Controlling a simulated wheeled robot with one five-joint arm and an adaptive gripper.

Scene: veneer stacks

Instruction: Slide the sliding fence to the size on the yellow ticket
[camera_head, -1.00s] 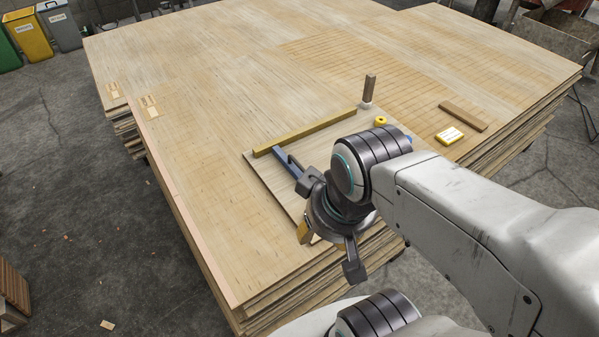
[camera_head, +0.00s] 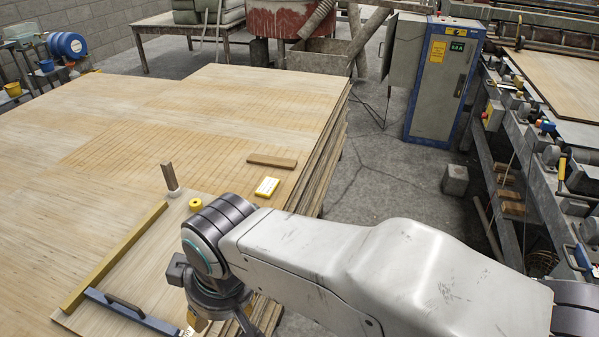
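The sliding fence is a blue bar with a dark raised handle (camera_head: 132,311), at the bottom left of the head view. It lies on a pale wooden board, near the near end of a yellow-brown wooden rail (camera_head: 115,258). A small yellow ticket-like piece with a white printed face (camera_head: 267,187) lies on the veneer right of the rail; its print is too small to read. My gripper (camera_head: 217,325) is at the bottom edge, right of the fence and apart from its handle. Its fingers look spread, with the tips partly cut off. Nothing shows between them.
A yellow ring (camera_head: 195,204), an upright wooden post (camera_head: 170,178) and a brown wooden strip (camera_head: 272,160) are on the veneer stack. A grey-blue cabinet (camera_head: 440,85) with a green display and yellow notice stands beyond. Open floor lies right of the stack.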

